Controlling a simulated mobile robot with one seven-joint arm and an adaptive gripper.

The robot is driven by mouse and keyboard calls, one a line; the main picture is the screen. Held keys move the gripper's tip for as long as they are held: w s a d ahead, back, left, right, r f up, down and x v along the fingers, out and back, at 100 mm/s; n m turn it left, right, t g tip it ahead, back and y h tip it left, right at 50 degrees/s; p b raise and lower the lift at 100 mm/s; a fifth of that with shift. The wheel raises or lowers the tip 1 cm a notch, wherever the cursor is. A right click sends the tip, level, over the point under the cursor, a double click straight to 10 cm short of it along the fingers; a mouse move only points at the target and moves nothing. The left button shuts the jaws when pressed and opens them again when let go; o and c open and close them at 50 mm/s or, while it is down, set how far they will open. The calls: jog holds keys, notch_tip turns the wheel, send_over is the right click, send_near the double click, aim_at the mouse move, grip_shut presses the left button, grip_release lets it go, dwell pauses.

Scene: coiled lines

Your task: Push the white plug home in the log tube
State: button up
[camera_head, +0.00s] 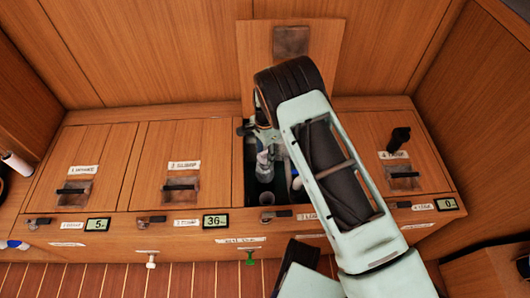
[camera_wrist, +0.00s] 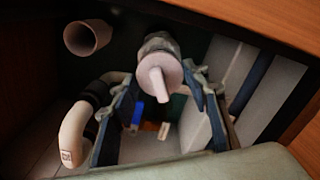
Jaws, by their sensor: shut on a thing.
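The white plug (camera_wrist: 160,78), a pale round disc with a short stem, sits between my gripper's fingertips (camera_wrist: 161,80) in the wrist view. My gripper is shut on it. A grey, rounded fitting (camera_wrist: 158,43) shows directly behind the disc, probably the log tube. I cannot tell how far the plug sits in it. In the head view my gripper (camera_head: 264,138) reaches down into the open third locker, over pale fittings (camera_head: 264,163) seen small. My arm covers the locker's right side.
An open pale cup-like tube (camera_wrist: 87,38) and a curved white pipe (camera_wrist: 75,135) stand close by in the locker. The raised lid (camera_head: 250,62) is behind my gripper. Shut lockers with latches (camera_head: 181,187) lie to the left. A black handle (camera_head: 400,137) stands on the right lid.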

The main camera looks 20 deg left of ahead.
jog(key=shift+f+b, duration=0.3)
jog(key=shift+f, duration=1.8)
jog(key=shift+f, duration=0.3)
jog(key=shift+f, duration=0.3)
jog(key=shift+f, duration=0.15)
jog(key=o, duration=1.4)
jog(key=shift+o, duration=0.3)
jog(key=o, duration=0.3)
